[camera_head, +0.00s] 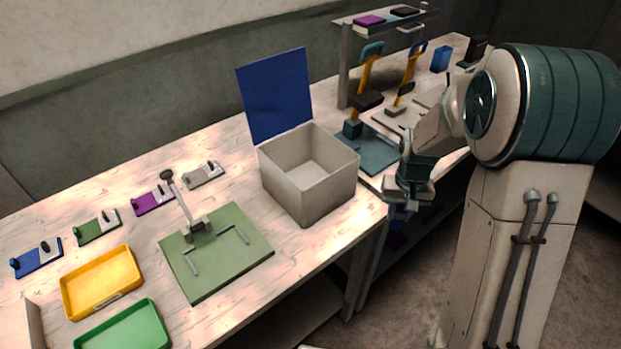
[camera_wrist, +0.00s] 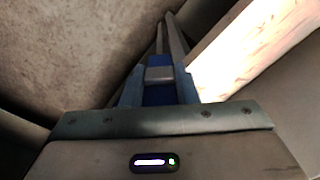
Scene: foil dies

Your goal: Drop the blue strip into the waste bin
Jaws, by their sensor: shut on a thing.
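My gripper (camera_head: 402,207) hangs beside the front edge of the bench, right of the open grey box. In the wrist view its fingers (camera_wrist: 160,76) are shut on a blue piece (camera_wrist: 158,95), which seems to be the blue strip. A small grey part shows across the blue between the fingers. The strip's full length is hidden, and I cannot make it out clearly in the head view. An open grey box (camera_head: 283,180) with a raised blue panel (camera_head: 275,95) behind it stands on the bench. I cannot tell whether it is the waste bin.
A green board with a lever press (camera_head: 225,265) and yellow (camera_head: 100,280) and green (camera_head: 125,330) trays lie at left. Small coloured die plates line the back. Upright presses with yellow levers (camera_head: 367,75) and a shelf (camera_head: 385,17) stand behind my arm. Floor (camera_wrist: 70,50) shows below the gripper.

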